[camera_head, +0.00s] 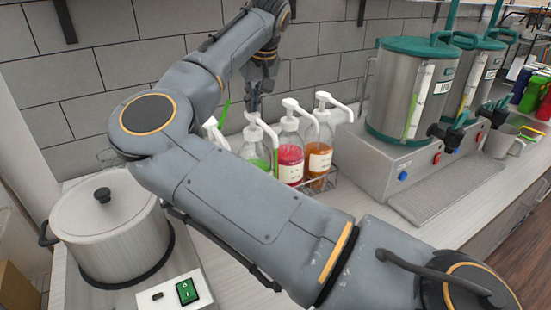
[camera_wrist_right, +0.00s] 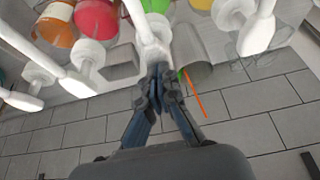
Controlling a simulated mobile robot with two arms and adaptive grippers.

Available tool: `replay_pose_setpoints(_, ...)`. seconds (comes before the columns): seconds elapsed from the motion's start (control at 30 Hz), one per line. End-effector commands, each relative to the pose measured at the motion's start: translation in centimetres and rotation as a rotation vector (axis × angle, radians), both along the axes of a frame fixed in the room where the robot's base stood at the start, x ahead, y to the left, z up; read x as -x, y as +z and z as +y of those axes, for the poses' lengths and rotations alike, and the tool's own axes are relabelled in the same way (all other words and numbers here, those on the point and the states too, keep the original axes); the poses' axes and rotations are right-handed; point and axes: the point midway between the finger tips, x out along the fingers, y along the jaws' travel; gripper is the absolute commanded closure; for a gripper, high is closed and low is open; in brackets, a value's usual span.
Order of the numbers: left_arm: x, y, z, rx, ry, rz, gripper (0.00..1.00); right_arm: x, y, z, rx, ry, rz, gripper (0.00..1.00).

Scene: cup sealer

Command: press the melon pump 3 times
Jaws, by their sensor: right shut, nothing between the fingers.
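Several pump bottles with white pump tops stand in a row against the wall. The one with green liquid (camera_head: 254,153), likely the melon one, has its white pump head (camera_head: 254,131) raised. My right gripper (camera_head: 254,108) points down, shut and empty, just above that pump head. In the right wrist view the shut fingertips (camera_wrist_right: 157,70) lie at the white pump (camera_wrist_right: 148,38) of the green bottle (camera_wrist_right: 153,5); I cannot tell whether they touch. My right arm hides the lower part of the green bottle. My left gripper is not in view.
A lidded pot (camera_head: 108,232) sits at left, steel dispensers (camera_head: 405,95) at right. The tiled wall (camera_head: 110,70) is close behind.

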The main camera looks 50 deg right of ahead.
Motion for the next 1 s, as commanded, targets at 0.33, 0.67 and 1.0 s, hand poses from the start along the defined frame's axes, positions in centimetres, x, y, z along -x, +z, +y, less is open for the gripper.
replay_pose_setpoints(0.33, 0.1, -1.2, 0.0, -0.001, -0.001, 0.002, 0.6, 0.1, -1.9, 0.1, -0.005, 0.0, 0.007, 1.0)
replay_pose_setpoints(0.67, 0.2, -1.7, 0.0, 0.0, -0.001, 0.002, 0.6, 0.1, -2.7, 0.1, -0.007, 0.001, 0.009, 1.0)
replay_pose_setpoints(1.0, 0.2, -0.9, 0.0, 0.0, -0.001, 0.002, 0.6, 0.1, -1.7, 0.1, -0.007, 0.001, 0.009, 1.0)
